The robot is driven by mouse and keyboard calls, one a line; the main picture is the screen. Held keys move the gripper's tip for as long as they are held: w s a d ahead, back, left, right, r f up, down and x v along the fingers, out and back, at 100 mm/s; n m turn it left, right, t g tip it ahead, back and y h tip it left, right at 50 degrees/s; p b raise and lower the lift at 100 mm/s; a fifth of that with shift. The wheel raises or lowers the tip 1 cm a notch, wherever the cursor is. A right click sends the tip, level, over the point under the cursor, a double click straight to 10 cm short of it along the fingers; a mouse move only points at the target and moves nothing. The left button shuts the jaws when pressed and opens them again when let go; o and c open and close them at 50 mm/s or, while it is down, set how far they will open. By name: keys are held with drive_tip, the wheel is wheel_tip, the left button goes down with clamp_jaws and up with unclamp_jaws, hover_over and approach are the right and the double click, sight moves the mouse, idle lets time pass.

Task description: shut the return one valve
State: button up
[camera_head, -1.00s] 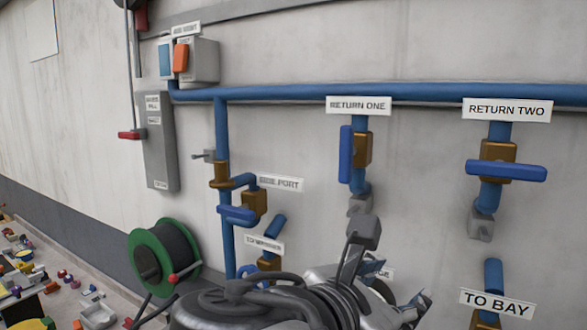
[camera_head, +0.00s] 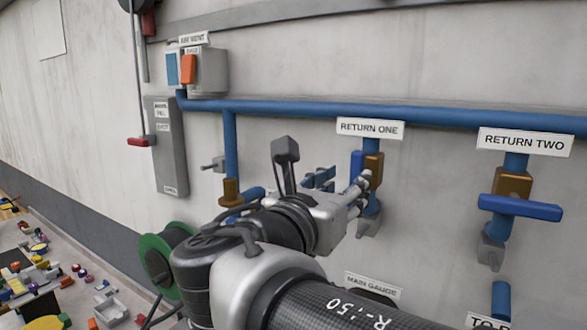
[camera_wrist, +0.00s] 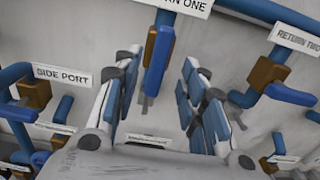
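The return one valve has a brass body (camera_head: 373,166) and a blue lever handle (camera_head: 357,167) under the RETURN ONE label (camera_head: 370,129). Its handle stands upright, in line with the pipe. In the wrist view the blue handle (camera_wrist: 159,62) hangs between the two fingers, toward their far ends. My gripper (camera_head: 345,182) is at the valve in the head view and partly covers it. In the wrist view my gripper (camera_wrist: 165,85) is open, with a finger on each side of the handle and gaps visible. Contact cannot be told.
The return two valve handle (camera_head: 520,208) lies crosswise to the right. The SIDE PORT label (camera_wrist: 62,75) and its valve (camera_wrist: 35,94) are to the left. A blue header pipe (camera_head: 300,110) runs above. A green hose reel (camera_head: 158,262) stands at lower left.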

sight(357, 175)
drive_tip(key=p+x, duration=0.1)
drive_tip(key=x, duration=0.6)
drive_tip(key=shift+c, duration=0.5)
clamp_jaws()
